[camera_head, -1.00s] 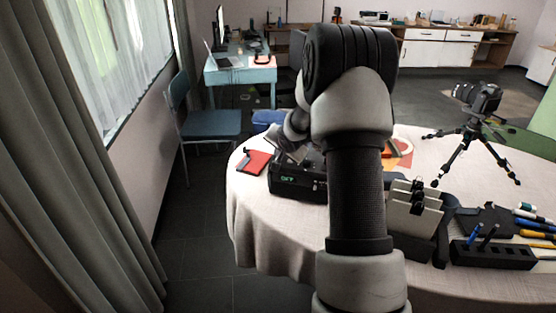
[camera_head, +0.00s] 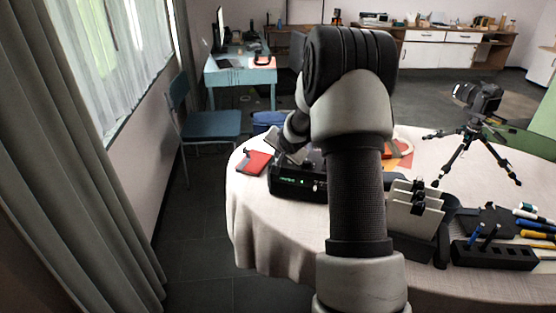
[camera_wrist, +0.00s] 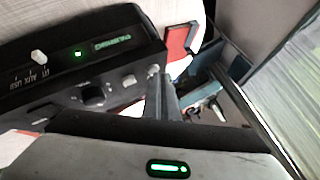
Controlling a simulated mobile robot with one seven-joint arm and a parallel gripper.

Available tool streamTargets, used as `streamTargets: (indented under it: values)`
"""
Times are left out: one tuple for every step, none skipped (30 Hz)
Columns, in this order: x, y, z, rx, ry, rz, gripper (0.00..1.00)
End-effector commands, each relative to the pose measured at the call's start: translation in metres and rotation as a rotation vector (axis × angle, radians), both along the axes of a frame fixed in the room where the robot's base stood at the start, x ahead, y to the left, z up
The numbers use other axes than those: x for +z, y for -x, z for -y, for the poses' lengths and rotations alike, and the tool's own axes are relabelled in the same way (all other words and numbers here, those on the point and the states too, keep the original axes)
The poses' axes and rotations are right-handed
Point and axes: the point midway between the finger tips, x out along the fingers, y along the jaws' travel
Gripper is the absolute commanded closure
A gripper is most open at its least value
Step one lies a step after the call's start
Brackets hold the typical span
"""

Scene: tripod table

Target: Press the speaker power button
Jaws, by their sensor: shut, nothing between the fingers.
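The speaker (camera_head: 285,192) is a black box on the round table, partly behind my arm. Its front display is lit green with a short word, beside a small green light. In the wrist view the speaker (camera_wrist: 60,50) fills the upper left, with a black knob, several small pale buttons or switches and AUX and USB labels. My gripper (camera_wrist: 157,82) is shut and empty, its fingertips close to a small pale button (camera_wrist: 153,71) at the panel's end. I cannot tell whether they touch. In the head view my arm hides the fingertips.
A red notebook (camera_head: 254,163) lies left of the speaker. A card holder (camera_head: 414,217), a black pen block (camera_head: 494,254) and a camera on a tripod (camera_head: 472,138) stand to the right. A blue chair (camera_head: 212,124) stands behind the table.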

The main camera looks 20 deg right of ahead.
Motion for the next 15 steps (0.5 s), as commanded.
streamTargets:
  values:
    - [-0.001,0.000,0.000,0.000,-0.001,-0.003,1.00]
    - [-0.001,0.001,0.000,0.000,-0.001,-0.003,1.00]
    - [-0.001,0.001,0.000,0.000,-0.001,-0.003,1.00]
    - [0.000,0.001,0.000,0.000,-0.001,-0.003,1.00]
    - [0.000,0.001,0.000,0.000,-0.001,-0.003,1.00]
    - [0.002,0.001,0.000,0.000,-0.001,-0.003,1.00]
    - [0.003,0.001,0.000,0.000,-0.001,-0.003,1.00]
    - [0.005,0.001,0.000,0.000,-0.001,-0.003,1.00]
    - [0.007,0.001,0.000,0.000,-0.001,-0.003,1.00]
    - [0.009,0.001,0.000,0.000,-0.001,-0.003,1.00]
    - [0.011,0.001,0.000,0.000,-0.001,-0.003,1.00]
    - [0.013,0.001,0.000,-0.001,-0.001,-0.003,1.00]
    - [0.014,0.001,0.000,-0.001,-0.001,-0.003,1.00]
    - [0.015,0.001,0.000,-0.001,-0.001,-0.003,1.00]
    - [0.016,0.001,0.000,0.001,-0.001,-0.002,1.00]
